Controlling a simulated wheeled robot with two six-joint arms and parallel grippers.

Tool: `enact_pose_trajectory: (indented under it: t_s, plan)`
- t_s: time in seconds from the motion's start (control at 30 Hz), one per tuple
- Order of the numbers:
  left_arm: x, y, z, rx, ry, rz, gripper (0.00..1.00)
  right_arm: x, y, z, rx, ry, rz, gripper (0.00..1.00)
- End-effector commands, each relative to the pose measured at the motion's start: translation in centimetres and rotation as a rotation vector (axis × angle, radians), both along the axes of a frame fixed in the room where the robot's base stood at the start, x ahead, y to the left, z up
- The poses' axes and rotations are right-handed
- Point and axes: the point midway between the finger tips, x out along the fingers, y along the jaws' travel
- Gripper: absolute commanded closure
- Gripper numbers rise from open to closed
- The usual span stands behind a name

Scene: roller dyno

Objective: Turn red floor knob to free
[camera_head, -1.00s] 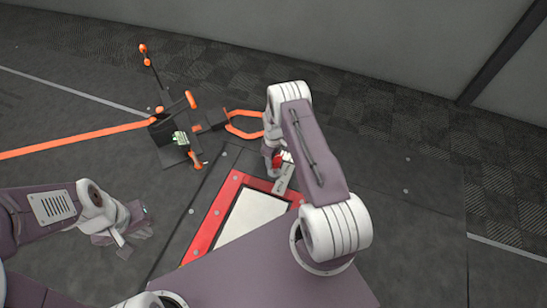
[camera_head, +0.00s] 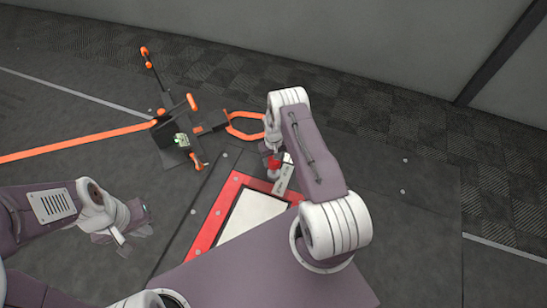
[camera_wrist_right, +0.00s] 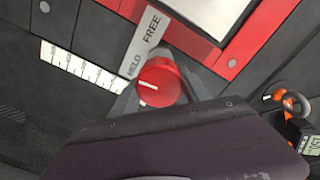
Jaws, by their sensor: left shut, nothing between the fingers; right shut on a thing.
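The red knob (camera_wrist_right: 160,84) is round, with a short white line that points to the left side of the right wrist view. My right gripper (camera_wrist_right: 158,98) is shut on it, with grey fingers on both sides. A grey label plate (camera_wrist_right: 143,46) beside the knob reads HELD nearer it and FREE farther up. In the head view the knob (camera_head: 273,162) is a small red spot under my right gripper (camera_head: 271,168), partly hidden by the arm. My left gripper (camera_head: 123,243) is shut and empty at lower left, away from the knob.
A red-framed white panel (camera_head: 208,232) lies in the floor beside the knob. A black and orange stand (camera_head: 165,140) with an orange strap (camera_head: 85,142) is to the left. A white scale strip (camera_wrist_right: 80,66) is left of the label plate. Floor at right is clear.

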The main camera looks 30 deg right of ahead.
Motion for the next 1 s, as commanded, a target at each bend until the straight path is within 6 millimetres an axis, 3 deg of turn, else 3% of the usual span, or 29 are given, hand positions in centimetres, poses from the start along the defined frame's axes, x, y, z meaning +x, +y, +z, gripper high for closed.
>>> enact_pose_trajectory:
  t_s: [0.6, 1.0]
  plan:
    - [0.0, 0.0, 1.3, 0.000, 0.000, 0.000, 1.00, -0.2, -0.1, 0.0, 0.001, 0.005, -0.572, 0.87]
    - [0.0, 0.0, 1.6, 0.000, 0.000, 0.000, 1.00, -0.3, -0.2, 0.0, 0.000, 0.006, -0.829, 0.87]
